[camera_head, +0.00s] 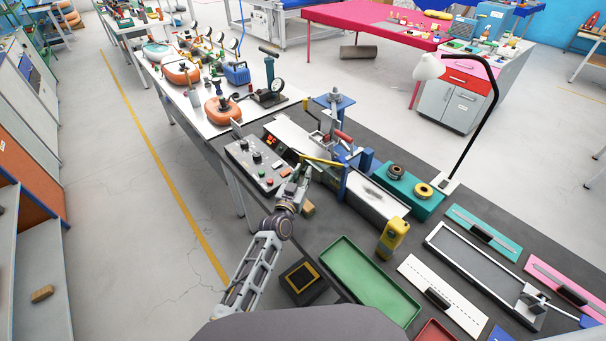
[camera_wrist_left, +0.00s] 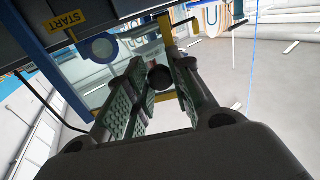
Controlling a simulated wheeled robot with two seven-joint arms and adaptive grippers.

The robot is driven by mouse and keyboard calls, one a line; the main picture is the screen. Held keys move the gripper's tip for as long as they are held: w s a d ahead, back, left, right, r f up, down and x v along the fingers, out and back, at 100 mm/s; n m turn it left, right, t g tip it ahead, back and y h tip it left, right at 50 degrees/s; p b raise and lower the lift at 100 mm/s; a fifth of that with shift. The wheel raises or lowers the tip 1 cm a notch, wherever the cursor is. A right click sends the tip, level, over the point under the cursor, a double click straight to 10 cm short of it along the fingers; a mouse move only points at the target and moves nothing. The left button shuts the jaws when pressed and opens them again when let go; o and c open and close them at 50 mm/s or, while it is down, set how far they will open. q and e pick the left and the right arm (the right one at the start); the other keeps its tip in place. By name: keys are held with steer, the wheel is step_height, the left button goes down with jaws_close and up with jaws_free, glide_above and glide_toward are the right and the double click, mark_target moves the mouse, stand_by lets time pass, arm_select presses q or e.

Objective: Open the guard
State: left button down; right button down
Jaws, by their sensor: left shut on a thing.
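The guard shows as a yellow bar (camera_head: 322,161) on the front of a blue-framed machine (camera_head: 340,172) at the middle of the bench. In the left wrist view a yellow frame part (camera_wrist_left: 166,32) and a clear panel stand beyond the fingers. My left gripper (camera_head: 302,169) is at the left end of the yellow bar. In the left wrist view its green-padded fingers (camera_wrist_left: 158,85) are shut on a dark round knob (camera_wrist_left: 160,77) by the yellow part. The fingers hide part of the knob. My right gripper is not in view.
A grey control box (camera_head: 258,165) with buttons stands left of the machine. A teal block (camera_head: 412,196) with rolls, a yellow handheld device (camera_head: 393,238) and a green tray (camera_head: 368,280) lie to the right and front. Open floor lies left of the bench.

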arm_select(q)
steer(key=c, duration=1.7)
jaws_free()
steer(key=o, duration=0.4)
steer(key=shift+o, duration=0.3)
steer(key=shift+s+a, duration=0.1)
steer(key=shift+s, duration=0.2)
steer(key=shift+v, duration=0.9)
steer(key=v, duration=0.9)
steer(key=shift+s, duration=0.3)
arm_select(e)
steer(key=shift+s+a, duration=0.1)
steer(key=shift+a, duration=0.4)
arm_select(q)
steer(key=shift+a, duration=0.15)
